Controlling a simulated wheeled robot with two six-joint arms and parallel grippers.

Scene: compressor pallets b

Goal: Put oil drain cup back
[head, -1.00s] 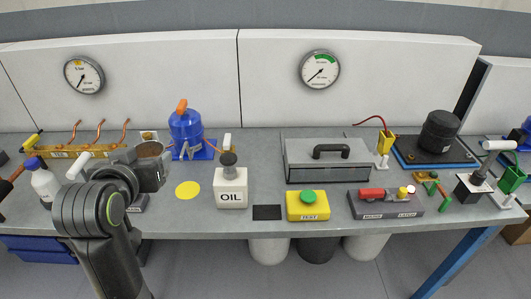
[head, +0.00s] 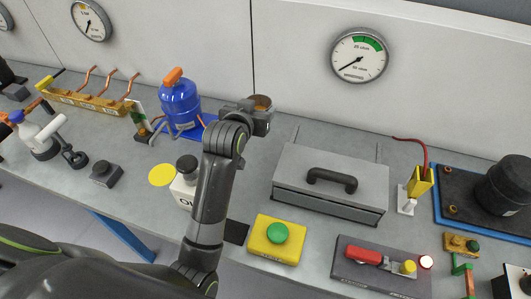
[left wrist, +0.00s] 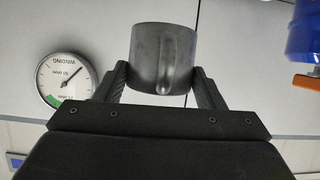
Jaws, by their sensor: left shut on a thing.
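The oil drain cup (head: 262,101) is a small cup with a brown inside showing at its top. My left gripper (head: 257,110) is shut on it and holds it upright above the bench, right of the blue tank (head: 180,103). In the left wrist view the cup (left wrist: 162,58) is a grey metal cylinder between the two fingers of the gripper (left wrist: 162,82). My right gripper is not in view.
A grey lidded box (head: 330,178) with a black handle stands right of my left arm. A yellow disc (head: 161,175) and a small dark block (head: 104,173) lie to the left. A yellow box with a green button (head: 276,240) is in front. Bench between tank and grey box looks clear.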

